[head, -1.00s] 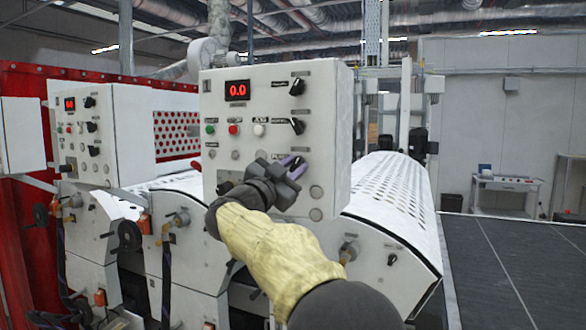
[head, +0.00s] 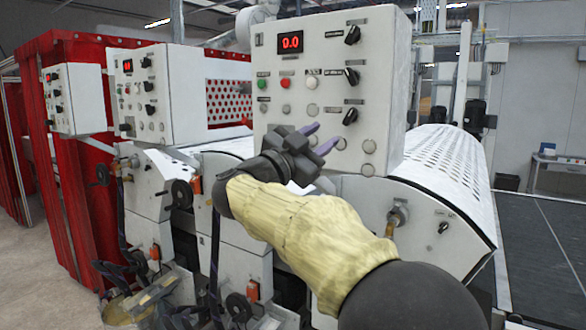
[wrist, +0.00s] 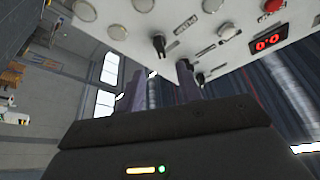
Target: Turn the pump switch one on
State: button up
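A white control panel (head: 280,105) with a red display (head: 290,42) stands ahead. Down its right side are three black rotary knobs: a top one (head: 352,35), a middle one (head: 351,76) and a lower one (head: 350,116). All three look turned at a slant. In the wrist view the panel face shows along the top, with a black knob (wrist: 158,45) seen between the fingers.
Green (head: 262,83), red (head: 286,82) and white (head: 312,82) buttons sit on the panel left of the knobs. Similar panels (head: 150,90) stand further left. A perforated white cover (head: 445,160) lies right of the panel. A dark flat surface (head: 540,230) extends at right.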

jog(key=b+v, duration=0.2)
jog(key=v, duration=0.5)
jog(key=shift+s+a+f, duration=0.15)
jog(key=shift+s+a, duration=0.1)
jog(key=shift+a, duration=0.05)
